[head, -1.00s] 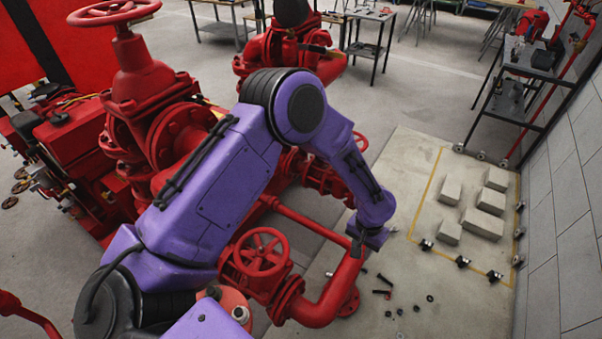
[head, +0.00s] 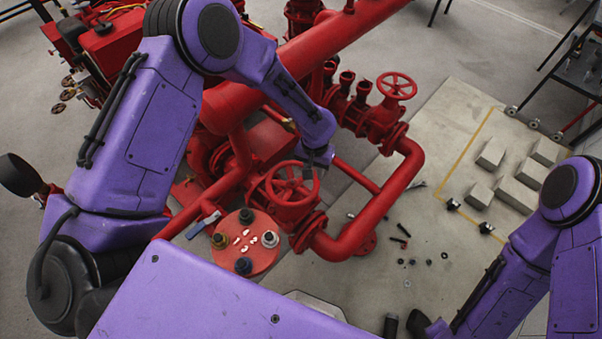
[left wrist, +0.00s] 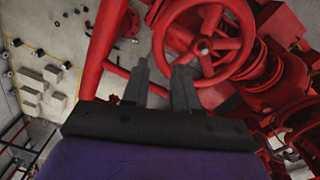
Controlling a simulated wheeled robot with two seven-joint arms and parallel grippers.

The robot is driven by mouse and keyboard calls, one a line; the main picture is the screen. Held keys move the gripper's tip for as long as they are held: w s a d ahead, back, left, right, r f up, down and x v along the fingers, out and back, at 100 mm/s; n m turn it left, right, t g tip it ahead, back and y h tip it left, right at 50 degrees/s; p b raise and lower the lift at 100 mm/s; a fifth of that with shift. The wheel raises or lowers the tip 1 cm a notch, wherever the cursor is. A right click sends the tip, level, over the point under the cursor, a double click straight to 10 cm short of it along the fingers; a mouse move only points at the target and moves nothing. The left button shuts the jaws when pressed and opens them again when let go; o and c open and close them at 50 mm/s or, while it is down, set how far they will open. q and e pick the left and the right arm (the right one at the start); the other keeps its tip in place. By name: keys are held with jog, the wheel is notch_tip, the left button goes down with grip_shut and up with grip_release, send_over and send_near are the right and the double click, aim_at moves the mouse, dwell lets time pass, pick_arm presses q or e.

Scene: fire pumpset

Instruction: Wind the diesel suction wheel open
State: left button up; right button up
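A red spoked handwheel (head: 292,183) sits on a red valve near the middle of the head view. I cannot tell from a label whether it is the diesel suction wheel. My left gripper (head: 318,170) is at the wheel's right-hand rim. In the left wrist view the wheel (left wrist: 205,45) fills the upper middle, and the two dark fingers of my left gripper (left wrist: 160,72) stand apart, close to its rim. I cannot tell whether they touch it. My right arm comes in at the lower right; its dark end (head: 425,325) is partly cut off, so its fingers are unclear.
A second red handwheel (head: 397,86) stands farther back. A red round flange plate (head: 245,255) with fittings lies left of the near valve. A red pipe (head: 385,210) curves right of it. Loose bolts (head: 400,243) and pale blocks (head: 515,194) lie on the floor slab.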

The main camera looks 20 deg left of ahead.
aim_at(315, 188)
pick_arm(q)
jog(key=f, duration=0.4)
jog(key=f+p, duration=0.1)
jog(key=f, duration=0.4)
jog(key=shift+d+f, duration=0.2)
jog(key=shift+f, duration=0.1)
grip_shut()
